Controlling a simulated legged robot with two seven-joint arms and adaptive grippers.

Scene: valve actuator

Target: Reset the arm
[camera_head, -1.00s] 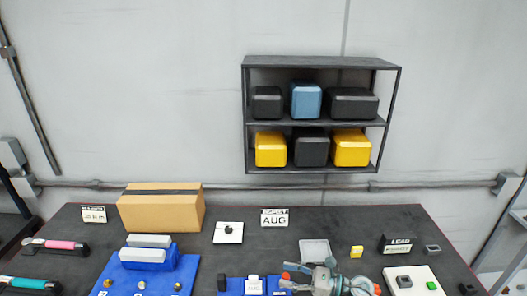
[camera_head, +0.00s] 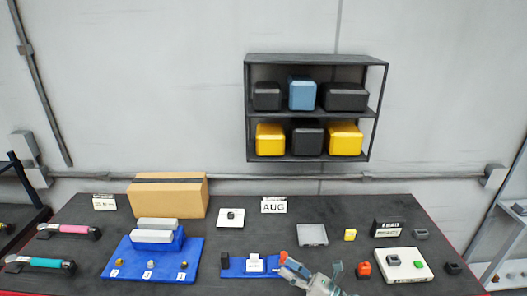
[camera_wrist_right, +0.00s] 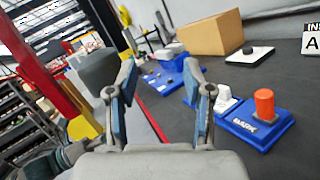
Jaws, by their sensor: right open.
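My right gripper (camera_head: 315,274) is at the bottom of the head view, over the front of the dark table (camera_head: 215,270). In the right wrist view my right gripper (camera_wrist_right: 160,100) has its two fingers spread apart with nothing between them. It is close to a small blue base (camera_wrist_right: 275,128) that carries a white part and an orange cylinder (camera_wrist_right: 265,104). The same blue base (camera_head: 235,267) shows in the head view just left of the gripper. My left gripper is not in view.
A larger blue board (camera_head: 190,248) with grey blocks stands left, with a cardboard box (camera_head: 167,198) behind. Two handled tools (camera_head: 72,230) lie far left. A wall shelf (camera_head: 312,112) holds several bins.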

